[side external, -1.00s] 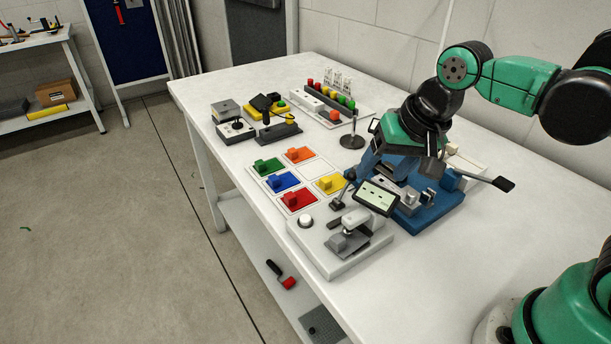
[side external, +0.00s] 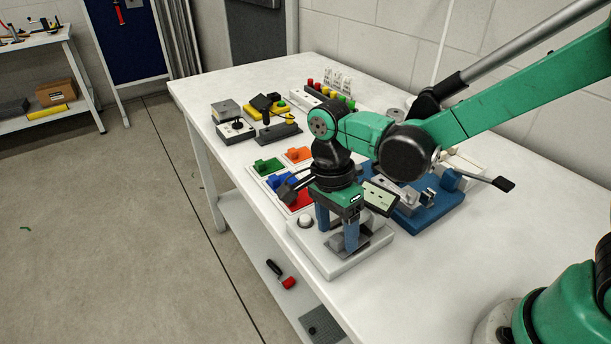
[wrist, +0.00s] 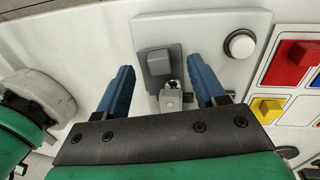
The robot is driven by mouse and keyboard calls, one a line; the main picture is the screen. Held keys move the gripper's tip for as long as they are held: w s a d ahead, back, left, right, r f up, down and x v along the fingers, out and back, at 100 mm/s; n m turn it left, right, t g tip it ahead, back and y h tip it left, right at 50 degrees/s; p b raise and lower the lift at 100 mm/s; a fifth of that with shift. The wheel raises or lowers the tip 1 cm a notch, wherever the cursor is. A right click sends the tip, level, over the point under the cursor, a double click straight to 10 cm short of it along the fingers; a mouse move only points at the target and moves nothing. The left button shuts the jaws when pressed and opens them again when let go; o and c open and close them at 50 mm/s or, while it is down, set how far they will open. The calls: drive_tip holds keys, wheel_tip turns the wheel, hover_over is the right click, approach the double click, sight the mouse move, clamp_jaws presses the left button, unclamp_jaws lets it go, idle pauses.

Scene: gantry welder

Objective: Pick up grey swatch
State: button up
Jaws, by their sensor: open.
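The grey swatch (wrist: 158,68), a dark grey plate with a raised block, lies on a white instrument base (wrist: 215,45) in the wrist view. In the side view the swatch (side external: 335,241) is partly hidden behind my gripper's fingers. My gripper (side external: 337,232) points down over the base. Its blue fingers are spread open and empty. In the wrist view the gripper (wrist: 162,78) has one finger on each side of the swatch, apart from it. A small metal clamp part (wrist: 172,97) sits beside the swatch.
A white round button (side external: 305,221) and a tilted display (side external: 381,198) are close to my gripper. Coloured swatches, such as the orange one (side external: 298,154), lie on a white board behind. A blue fixture (side external: 437,205) stands to the right. The table's right front is clear.

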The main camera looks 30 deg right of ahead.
drive_tip(key=shift+s+f, duration=0.1)
drive_tip(key=shift+f, duration=0.45)
clamp_jaws()
